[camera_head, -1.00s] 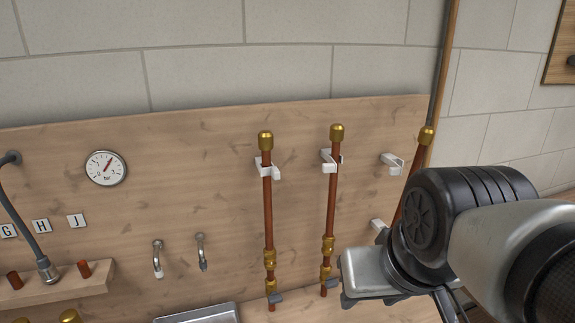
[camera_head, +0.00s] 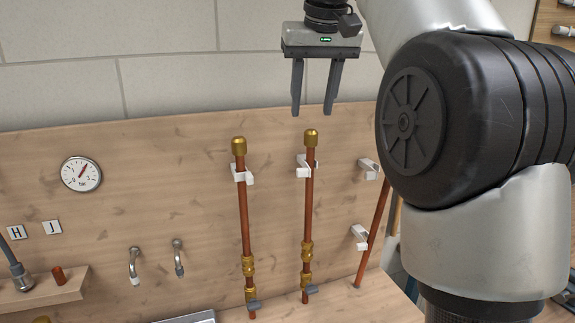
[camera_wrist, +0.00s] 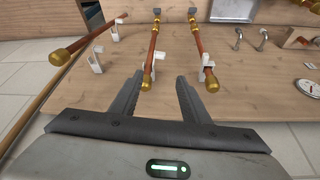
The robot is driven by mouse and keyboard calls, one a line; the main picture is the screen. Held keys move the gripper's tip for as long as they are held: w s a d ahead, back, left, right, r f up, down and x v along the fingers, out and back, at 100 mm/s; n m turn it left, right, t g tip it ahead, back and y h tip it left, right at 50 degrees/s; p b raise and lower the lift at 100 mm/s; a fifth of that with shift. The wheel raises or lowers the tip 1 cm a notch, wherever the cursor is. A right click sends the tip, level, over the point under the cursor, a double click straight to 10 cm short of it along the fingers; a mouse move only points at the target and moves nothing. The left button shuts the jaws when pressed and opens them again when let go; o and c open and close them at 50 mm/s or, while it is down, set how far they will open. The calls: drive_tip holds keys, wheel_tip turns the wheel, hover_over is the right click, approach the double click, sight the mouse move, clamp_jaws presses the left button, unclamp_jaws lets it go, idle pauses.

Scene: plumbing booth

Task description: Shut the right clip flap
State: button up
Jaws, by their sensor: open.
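Two upright copper pipes with brass caps stand in white clips on the wooden board. The right pipe (camera_head: 309,200) runs through the right clip (camera_head: 303,171); this clip also shows in the wrist view (camera_wrist: 155,64), partly hidden by the pipe. I cannot tell its flap's exact position. The left pipe (camera_head: 243,210) runs through the left clip (camera_head: 242,176). My gripper (camera_head: 312,110) is open and empty, fingers pointing down, just above the right pipe's brass cap (camera_head: 311,137). In the wrist view the cap (camera_wrist: 147,84) shows between the fingers (camera_wrist: 158,78).
Two empty white clips (camera_head: 368,168) (camera_head: 360,237) sit further right, by a leaning copper pipe (camera_head: 376,225). A gauge (camera_head: 81,174) and two small taps (camera_head: 178,260) are at left. My arm covers the head view's right side. Space above the board is clear.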

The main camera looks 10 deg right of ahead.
sight(303, 169)
drive_tip(key=b+x, duration=0.3)
drive_tip(key=x, duration=1.4)
drive_tip(key=shift+w+a, duration=0.1)
drive_tip(key=shift+w, duration=0.05)
drive_tip(key=c, duration=1)
